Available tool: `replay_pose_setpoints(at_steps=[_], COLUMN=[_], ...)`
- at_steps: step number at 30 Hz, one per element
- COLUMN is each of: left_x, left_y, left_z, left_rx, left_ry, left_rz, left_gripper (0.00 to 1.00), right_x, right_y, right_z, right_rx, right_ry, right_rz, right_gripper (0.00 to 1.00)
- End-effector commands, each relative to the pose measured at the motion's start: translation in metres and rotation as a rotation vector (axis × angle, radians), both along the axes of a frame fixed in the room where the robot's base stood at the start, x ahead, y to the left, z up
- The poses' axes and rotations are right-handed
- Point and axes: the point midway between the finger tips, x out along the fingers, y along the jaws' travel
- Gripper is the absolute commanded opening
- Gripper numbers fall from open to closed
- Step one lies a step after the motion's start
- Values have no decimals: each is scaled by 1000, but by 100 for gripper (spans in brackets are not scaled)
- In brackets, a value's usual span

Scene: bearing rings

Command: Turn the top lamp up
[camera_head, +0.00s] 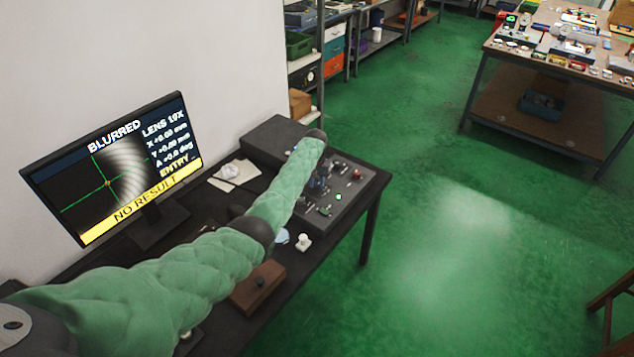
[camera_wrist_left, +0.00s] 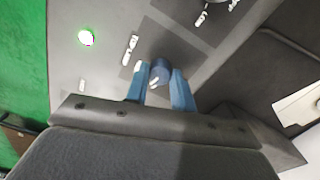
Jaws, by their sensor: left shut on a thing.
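The grey control panel (camera_head: 345,200) sits on the dark bench. My left arm reaches over it, and my left gripper (camera_head: 320,183) is down at its surface. In the left wrist view, my blue fingers (camera_wrist_left: 160,88) are shut on a dark blue round knob (camera_wrist_left: 160,70) on the panel. White labels lie near the knob, too small and blurred to read. The monitor (camera_head: 115,165) reads "BLURRED" and "NO RESULT" beside a grey curved image with a green cross. My right gripper is not in view.
A brown wooden block (camera_head: 257,287) and a small white part (camera_head: 304,242) are on the bench near my arm. The green floor to the right is clear up to a far workbench (camera_head: 480,60).

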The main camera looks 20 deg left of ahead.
Motion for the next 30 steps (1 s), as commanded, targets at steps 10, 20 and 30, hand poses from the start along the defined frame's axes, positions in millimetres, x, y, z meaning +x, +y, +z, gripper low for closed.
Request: replay_pose_setpoints(at_steps=[10, 20, 30], left_x=[1, 0, 1], left_y=[0, 0, 1], left_z=[2, 1, 27], left_rx=[0, 0, 0], left_ry=[-2, -1, -4], left_rz=[0, 0, 0], left_gripper=[28, 46, 46], right_x=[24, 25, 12], right_y=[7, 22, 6], right_z=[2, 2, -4], right_rx=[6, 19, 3], right_ry=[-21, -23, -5], right_rz=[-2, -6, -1], right_gripper=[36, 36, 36])
